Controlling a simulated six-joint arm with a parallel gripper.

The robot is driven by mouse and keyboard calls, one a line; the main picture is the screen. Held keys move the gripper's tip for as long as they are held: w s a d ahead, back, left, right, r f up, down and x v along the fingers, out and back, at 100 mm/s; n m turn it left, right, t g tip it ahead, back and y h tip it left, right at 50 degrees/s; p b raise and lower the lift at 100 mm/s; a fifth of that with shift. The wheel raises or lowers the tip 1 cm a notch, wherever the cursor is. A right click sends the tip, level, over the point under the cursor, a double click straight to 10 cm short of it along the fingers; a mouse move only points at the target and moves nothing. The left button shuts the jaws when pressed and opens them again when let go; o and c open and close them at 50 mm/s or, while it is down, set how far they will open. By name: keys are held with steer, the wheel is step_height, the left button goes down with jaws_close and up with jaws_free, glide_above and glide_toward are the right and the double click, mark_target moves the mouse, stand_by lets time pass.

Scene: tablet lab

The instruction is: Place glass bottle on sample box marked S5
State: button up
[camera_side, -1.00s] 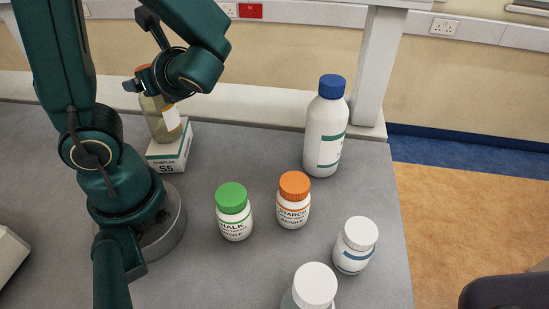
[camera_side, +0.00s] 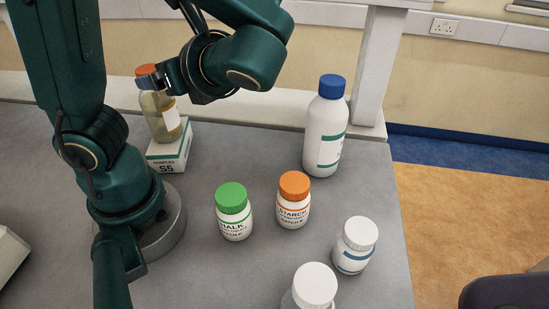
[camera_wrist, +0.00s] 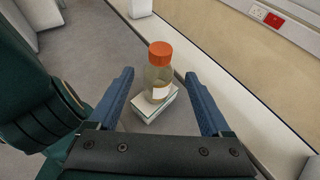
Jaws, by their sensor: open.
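The glass bottle (camera_side: 157,112), with an orange cap and a pale label, stands upright on the white sample box marked S5 (camera_side: 168,157). In the wrist view the bottle (camera_wrist: 158,75) stands on the box (camera_wrist: 153,106), ahead of and between the lines of my two blue fingers. My gripper (camera_wrist: 160,85) is open and empty, and a gap shows on each side of the bottle. In the side view my gripper (camera_side: 160,82) is near the bottle's cap and partly covers its upper right side.
A tall white bottle with a blue cap (camera_side: 325,130) stands to the right. The green-capped chalk jar (camera_side: 234,215), orange-capped starch jar (camera_side: 293,204) and white-capped jars (camera_side: 355,248) stand nearer the front. A raised ledge (camera_side: 260,107) runs behind the box.

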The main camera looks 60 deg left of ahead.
steer(key=s+d+f+n+t+h, duration=0.2)
steer(key=d+f+n+h, duration=0.35)
steer(key=n+h, duration=0.4)
steer(key=w+d+r+n+t+h, duration=0.1)
steer(key=w+d+n+t+h, duration=0.2)
steer(key=w+n+t+h, duration=0.1)
steer(key=w+n+t, duration=0.1)
steer(key=n, duration=0.1)
steer(key=shift+d+n+t, duration=0.35)
steer(key=shift+d+t, duration=0.05)
